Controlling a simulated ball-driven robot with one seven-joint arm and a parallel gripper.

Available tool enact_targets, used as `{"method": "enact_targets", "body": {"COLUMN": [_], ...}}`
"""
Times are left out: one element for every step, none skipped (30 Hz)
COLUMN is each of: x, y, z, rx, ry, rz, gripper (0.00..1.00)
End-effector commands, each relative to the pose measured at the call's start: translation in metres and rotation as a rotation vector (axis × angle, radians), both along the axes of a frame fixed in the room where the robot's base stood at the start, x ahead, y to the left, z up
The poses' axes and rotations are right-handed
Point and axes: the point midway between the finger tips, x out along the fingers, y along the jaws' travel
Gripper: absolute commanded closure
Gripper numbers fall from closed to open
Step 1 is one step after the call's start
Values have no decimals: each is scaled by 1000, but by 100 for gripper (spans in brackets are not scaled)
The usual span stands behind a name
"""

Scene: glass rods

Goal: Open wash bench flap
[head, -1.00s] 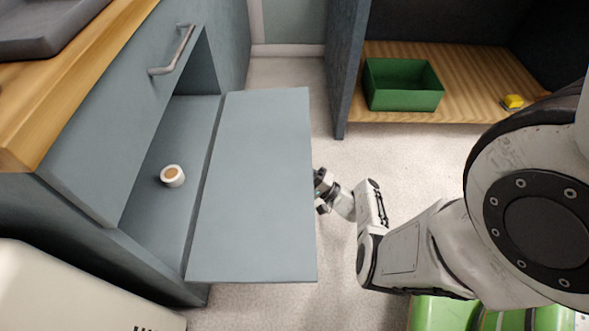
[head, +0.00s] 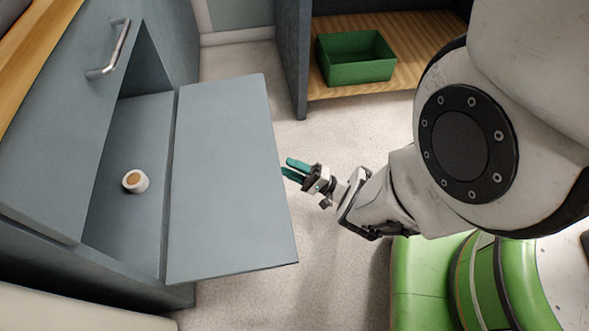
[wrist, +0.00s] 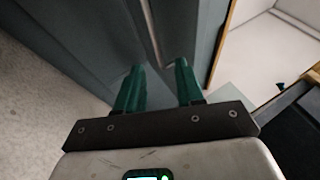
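The wash bench flap (head: 225,185) is a flat grey-blue panel in the head view. It is folded down and out from the bench, lying about level, with the compartment (head: 128,220) behind it uncovered. My gripper (head: 287,167) is just right of the flap's outer edge, with its two teal fingers pointing left toward it. The fingers stand apart with nothing between them, as the wrist view (wrist: 160,67) also shows. Whether a fingertip touches the flap edge I cannot tell.
A small white roll (head: 135,181) with a brown top stands inside the compartment. A metal handle (head: 110,50) is on the bench front above. A green bin (head: 356,70) sits on a wooden shelf (head: 400,75) at the back. Pale floor is clear right of the flap.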

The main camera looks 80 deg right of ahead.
Motion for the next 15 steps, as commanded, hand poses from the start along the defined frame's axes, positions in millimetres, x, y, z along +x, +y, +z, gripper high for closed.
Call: {"method": "enact_targets", "body": {"x": [-3, -4, -6, -7, -7, -8, -9, -9, -9, -9, -9, -9, -9, -9, -9], "y": [-1, -1, 0, 0, 1, 1, 1, 1, 1, 1, 2, 2, 2, 2, 2], "z": [0, -1, -2, -2, -2, -2, -2, -3, -3, -3, -3, -3, -3, -3, -3], "rx": [0, -1, 0, 0, 0, -1, -1, 0, -1, -1, -1, -1, -1, -1, -1], "ry": [-4, -3, -3, -4, -3, -3, -4, -4, -5, -5, -5, -5, -5, -5, -4], "rz": [-3, -2, -1, -1, 0, 1, 1, 2, 3, 3, 3, 3, 3, 3, 3], "gripper": [63, 63, 63, 63, 63, 63, 63, 63, 63, 63, 63, 63, 63, 63, 63]}}
